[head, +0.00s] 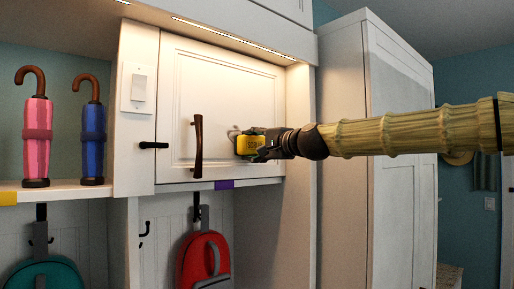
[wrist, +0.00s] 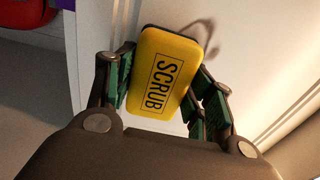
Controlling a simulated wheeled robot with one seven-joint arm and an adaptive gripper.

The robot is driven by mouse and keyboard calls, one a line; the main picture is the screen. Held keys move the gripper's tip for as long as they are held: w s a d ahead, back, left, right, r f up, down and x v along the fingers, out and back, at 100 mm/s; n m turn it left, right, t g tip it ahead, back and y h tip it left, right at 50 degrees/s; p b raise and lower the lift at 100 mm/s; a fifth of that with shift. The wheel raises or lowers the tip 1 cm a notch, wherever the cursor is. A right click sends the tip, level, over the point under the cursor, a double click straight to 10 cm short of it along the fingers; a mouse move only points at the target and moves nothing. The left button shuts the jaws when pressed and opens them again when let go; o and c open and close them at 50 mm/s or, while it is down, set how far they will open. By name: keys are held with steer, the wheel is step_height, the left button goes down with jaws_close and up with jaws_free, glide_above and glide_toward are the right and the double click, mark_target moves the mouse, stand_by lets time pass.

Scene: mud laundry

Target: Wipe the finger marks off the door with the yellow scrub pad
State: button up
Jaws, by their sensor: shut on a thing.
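The yellow scrub pad (head: 249,145) is at the white cabinet door (head: 220,85), right of the door's brown handle (head: 197,146). In the wrist view the pad (wrist: 165,75) shows the word SCRUB and sits between the green-lined fingers. My gripper (head: 262,143) is shut on it. The pad's far side faces the door; I cannot tell whether it touches. A dark smudge (head: 234,132) shows on the door just left of and above the pad. In the wrist view a grey-brown curved mark (wrist: 207,30) shows beyond the pad. The door surface behind the pad is hidden.
A pink umbrella (head: 37,140) and a blue umbrella (head: 92,140) stand on the shelf at left. A red backpack (head: 204,262) and a teal backpack (head: 45,275) hang below. A black latch (head: 153,145) is at the door's left edge. A tall white cabinet (head: 345,130) stands at right.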

mark_target(227, 137)
steer(key=shift+s+a, duration=0.1)
steer(key=shift+a, duration=0.05)
steer(key=shift+s+a+b, duration=0.2)
steer(key=shift+s+a, duration=0.45)
steer(key=shift+a, duration=0.25)
steer(key=shift+s+a+b, duration=0.15)
steer(key=shift+s+a, duration=0.55)
steer(key=shift+a, duration=0.25)
steer(key=shift+s+a+b, duration=0.2)
steer(key=shift+s+a, duration=0.45)
steer(key=shift+a, duration=0.25)
steer(key=shift+r+p, duration=0.85)
steer(key=shift+r, duration=0.4)
steer(key=shift+w+d, duration=4.3)
steer(key=shift+d, duration=1.55)
steer(key=shift+s+a+b, duration=0.35)
steer(key=shift+s+a, duration=1.1)
steer(key=shift+a, duration=0.5)
steer(key=shift+s+a+b, duration=0.3)
steer(key=shift+s+a, duration=1.15)
steer(key=shift+a, duration=0.55)
steer(key=shift+s+a+b, duration=0.35)
steer(key=shift+s+a, duration=1.1)
steer(key=shift+a, duration=0.5)
